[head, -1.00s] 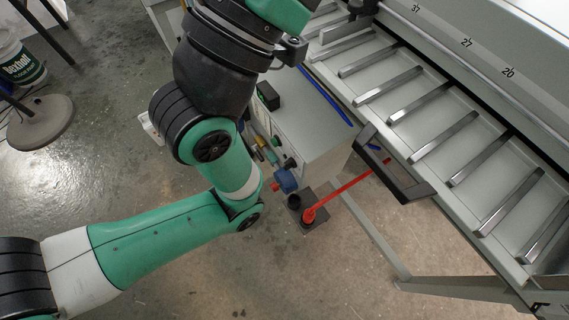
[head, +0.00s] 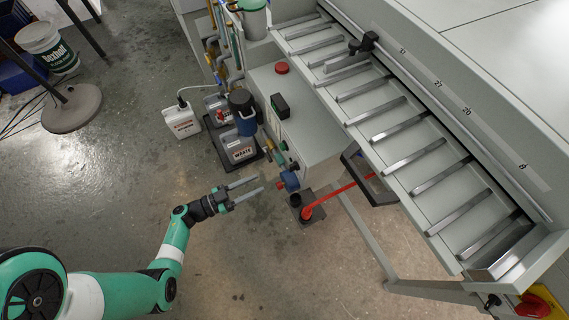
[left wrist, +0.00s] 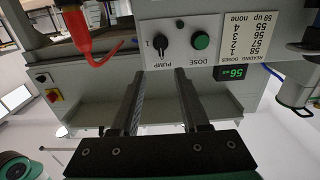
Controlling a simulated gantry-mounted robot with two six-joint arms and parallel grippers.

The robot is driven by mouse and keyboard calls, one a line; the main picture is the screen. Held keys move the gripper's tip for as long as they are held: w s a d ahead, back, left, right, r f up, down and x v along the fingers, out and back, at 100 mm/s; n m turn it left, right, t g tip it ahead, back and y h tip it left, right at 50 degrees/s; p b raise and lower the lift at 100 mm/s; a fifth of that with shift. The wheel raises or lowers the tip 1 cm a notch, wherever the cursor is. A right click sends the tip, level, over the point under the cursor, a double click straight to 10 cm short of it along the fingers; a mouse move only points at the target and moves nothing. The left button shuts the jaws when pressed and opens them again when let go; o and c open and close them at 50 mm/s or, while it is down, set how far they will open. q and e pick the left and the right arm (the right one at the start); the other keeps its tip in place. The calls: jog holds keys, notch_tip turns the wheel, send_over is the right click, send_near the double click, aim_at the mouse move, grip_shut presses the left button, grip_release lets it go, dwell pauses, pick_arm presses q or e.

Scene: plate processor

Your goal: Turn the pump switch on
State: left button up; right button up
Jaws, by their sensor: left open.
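The pump switch is a black knob (left wrist: 158,43) above the upside-down word PUMP on a pale panel in the left wrist view. A "1" is printed to its left; I cannot tell its setting clearly. In the head view the knob (head: 293,165) looks small, on the cabinet's side. A green DOSE button (left wrist: 201,41) sits to its right in the wrist view. My left gripper (head: 262,183) is open and empty, fingers pointing at the panel, apart from it. In the wrist view its fingertips (left wrist: 159,72) are spread to either side of the knob's line. My right gripper is not in view.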

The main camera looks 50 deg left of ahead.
aim_at(293, 167)
pick_arm(q)
jog(key=b+x, duration=0.4)
jog(key=x, duration=0.7)
jog(key=shift+w, duration=0.4)
grip_shut()
